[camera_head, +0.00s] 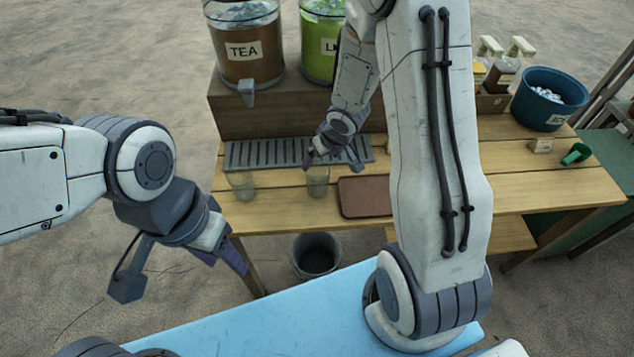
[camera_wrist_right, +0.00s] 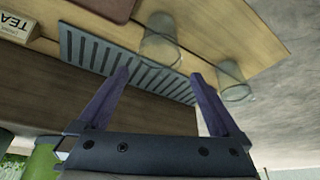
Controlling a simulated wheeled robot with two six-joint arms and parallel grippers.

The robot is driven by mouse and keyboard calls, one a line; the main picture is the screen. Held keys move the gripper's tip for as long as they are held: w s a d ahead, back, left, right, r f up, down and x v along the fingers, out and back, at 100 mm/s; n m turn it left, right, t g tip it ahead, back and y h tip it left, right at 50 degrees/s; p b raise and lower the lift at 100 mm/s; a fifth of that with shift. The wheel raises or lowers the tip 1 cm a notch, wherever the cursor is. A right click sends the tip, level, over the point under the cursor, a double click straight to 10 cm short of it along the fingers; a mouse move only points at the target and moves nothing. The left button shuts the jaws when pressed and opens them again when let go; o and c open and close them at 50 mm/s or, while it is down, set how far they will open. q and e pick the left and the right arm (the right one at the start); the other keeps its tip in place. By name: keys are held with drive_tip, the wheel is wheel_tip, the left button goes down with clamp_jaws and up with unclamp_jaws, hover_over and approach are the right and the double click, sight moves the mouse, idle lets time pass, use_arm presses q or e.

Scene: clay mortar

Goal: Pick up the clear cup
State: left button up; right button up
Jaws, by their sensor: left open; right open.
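Two clear cups stand upright on the wooden table. One clear cup (camera_head: 317,182) is near the brown tray, and the other clear cup (camera_head: 242,186) is at the table's left edge. In the right wrist view, the nearer clear cup (camera_wrist_right: 160,45) lies beyond and between my fingertips, and the other clear cup (camera_wrist_right: 232,82) is to the right. My right gripper (camera_head: 333,162) is open and empty, above the slotted grate just behind the nearer cup; it also shows in the right wrist view (camera_wrist_right: 160,76). My left gripper (camera_head: 182,272) is open and empty, off the table's left side.
A slotted grate (camera_head: 270,154) lies behind the cups. A brown tray (camera_head: 364,197) is right of the nearer cup. A tea dispenser (camera_head: 246,50) and a green dispenser (camera_head: 317,48) stand behind. A blue ice bucket (camera_head: 548,98) is at the far right. A bin (camera_head: 316,256) stands below.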

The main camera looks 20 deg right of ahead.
sight(318, 167)
drive_tip(key=b+x, duration=0.3)
drive_tip(key=x, duration=0.3)
drive_tip(key=shift+d+f, duration=0.1)
drive_tip(key=shift+f, duration=0.3)
drive_tip(key=shift+w+f, duration=0.2)
drive_tip(key=shift+f, duration=0.15)
drive_tip(key=shift+r, duration=0.1)
drive_tip(key=shift+c, duration=0.6)
drive_tip(key=c, duration=1.4)
use_arm(q)
wheel_tip(318, 167, down, 4)
use_arm(e)
drive_tip(key=shift+r, duration=0.1)
